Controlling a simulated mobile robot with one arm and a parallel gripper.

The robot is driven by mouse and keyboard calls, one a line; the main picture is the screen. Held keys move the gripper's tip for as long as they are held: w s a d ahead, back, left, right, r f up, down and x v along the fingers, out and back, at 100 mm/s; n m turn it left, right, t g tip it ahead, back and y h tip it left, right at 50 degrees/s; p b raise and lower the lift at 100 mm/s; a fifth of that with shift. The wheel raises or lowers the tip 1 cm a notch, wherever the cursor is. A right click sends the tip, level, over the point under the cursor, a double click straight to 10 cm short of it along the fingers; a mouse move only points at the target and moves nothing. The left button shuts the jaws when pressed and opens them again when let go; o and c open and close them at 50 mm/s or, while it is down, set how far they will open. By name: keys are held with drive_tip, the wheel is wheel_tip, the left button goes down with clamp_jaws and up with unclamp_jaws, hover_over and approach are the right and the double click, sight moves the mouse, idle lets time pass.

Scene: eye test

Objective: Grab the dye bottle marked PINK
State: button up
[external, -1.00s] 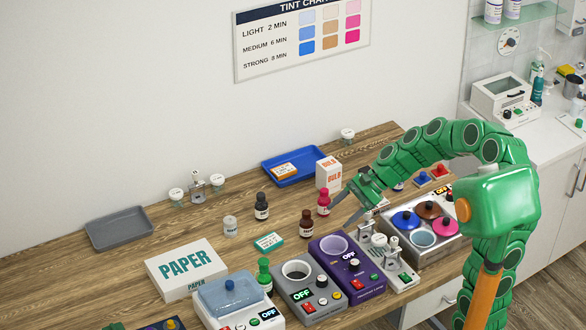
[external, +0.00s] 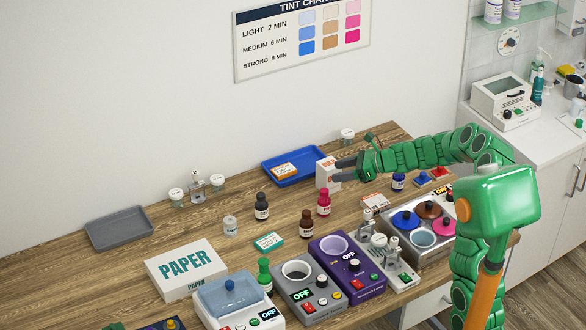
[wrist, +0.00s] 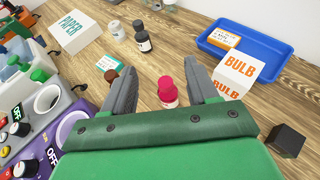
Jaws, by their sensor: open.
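The pink bottle (external: 324,203) stands upright on the wooden table, with a pink cap and a pale label whose print is too small to read. My gripper (external: 338,170) is open and empty, its grey fingers pointing left, in front of the BULB box and above and behind the bottle in the external view. In the wrist view the pink bottle (wrist: 166,82) shows between the two spread fingers of my gripper (wrist: 163,70), touching neither as far as I can see. How far it lies from the fingertips is hard to tell.
A brown bottle (external: 306,224) stands close at the left of the pink one, and a black bottle (external: 262,207) farther left. The BULB box (wrist: 236,73) is right beside a finger in the wrist view. A purple heater (external: 352,280) stands in front. A blue tray (external: 310,155) lies behind.

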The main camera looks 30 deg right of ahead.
approach(321, 193)
drive_tip(key=w+a+f, duration=0.2)
drive_tip(key=w+f, duration=0.1)
drive_tip(key=shift+r+x, duration=0.1)
drive_tip(key=shift+x, duration=1.65)
drive_tip(key=shift+r+x, duration=0.15)
drive_tip(key=shift+x, duration=1.6)
clamp_jaws()
